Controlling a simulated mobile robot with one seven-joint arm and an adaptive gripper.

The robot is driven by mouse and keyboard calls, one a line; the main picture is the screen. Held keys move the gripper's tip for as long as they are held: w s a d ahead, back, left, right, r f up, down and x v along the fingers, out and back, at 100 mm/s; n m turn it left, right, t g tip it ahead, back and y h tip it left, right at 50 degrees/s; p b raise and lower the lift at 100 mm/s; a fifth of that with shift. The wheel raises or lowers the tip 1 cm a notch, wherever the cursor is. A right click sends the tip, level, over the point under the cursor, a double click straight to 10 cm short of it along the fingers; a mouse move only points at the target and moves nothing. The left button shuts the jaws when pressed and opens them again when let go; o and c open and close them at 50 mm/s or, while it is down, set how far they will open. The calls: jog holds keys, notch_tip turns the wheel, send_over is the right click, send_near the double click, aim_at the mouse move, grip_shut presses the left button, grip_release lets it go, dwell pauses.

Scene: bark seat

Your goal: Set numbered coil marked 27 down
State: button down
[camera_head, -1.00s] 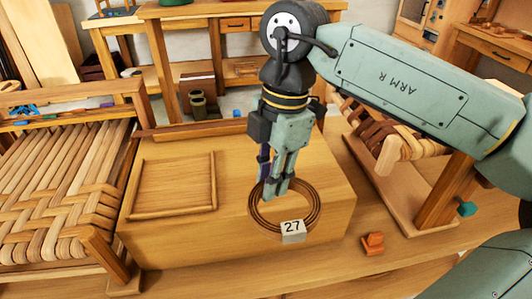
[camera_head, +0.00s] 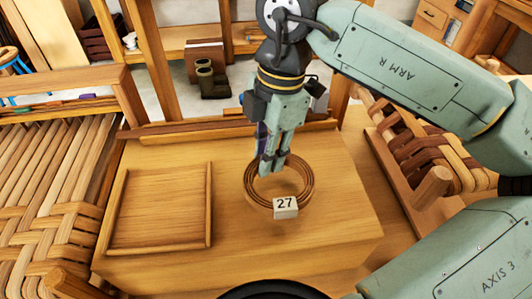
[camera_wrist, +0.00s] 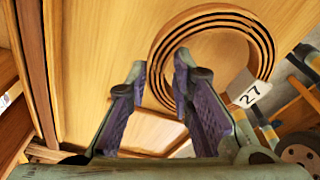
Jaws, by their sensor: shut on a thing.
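The numbered coil (camera_head: 249,190) is a brown ring of several thin windings with a white tag (camera_head: 286,208) reading 27 on its near side. My gripper (camera_head: 272,170) points down and is shut on the coil's far-left rim. In the wrist view the fingers (camera_wrist: 160,75) are on either side of the coil's band (camera_wrist: 215,14), and the tag (camera_wrist: 250,94) hangs at the right. The coil is over the right part of a wooden box top (camera_head: 230,240). I cannot tell whether it touches that surface.
A shallow square tray with a raised rim (camera_head: 209,205) is at the left of the box top and looks empty. A woven seat (camera_head: 50,215) stands at the left, and another woven piece (camera_head: 440,150) stands at the right.

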notch_tip(320, 180, down, 3)
jog(key=shift+r+b, duration=0.1)
jog(key=shift+b, duration=0.3)
jog(key=shift+w+d, duration=0.1)
jog(key=shift+w, duration=0.1)
jog(key=shift+s+r, duration=0.15)
jog(key=shift+s, duration=0.05)
jog(key=shift+f, duration=0.2)
jog(key=c, duration=1.4)
grip_release()
jog(key=shift+r, duration=0.1)
jog(key=shift+r+p, duration=0.25)
jog(key=shift+p, duration=0.05)
jog(key=shift+w+r+b, duration=0.2)
jog(key=shift+r+b, duration=0.1)
jog(key=shift+b, duration=0.05)
jog(key=r, duration=0.3)
jog(key=d+r+b, duration=0.1)
jog(key=r, duration=0.7)
jog(key=shift+w+d+b, duration=0.2)
jog(key=shift+w+b, duration=0.1)
jog(key=shift+w, duration=0.05)
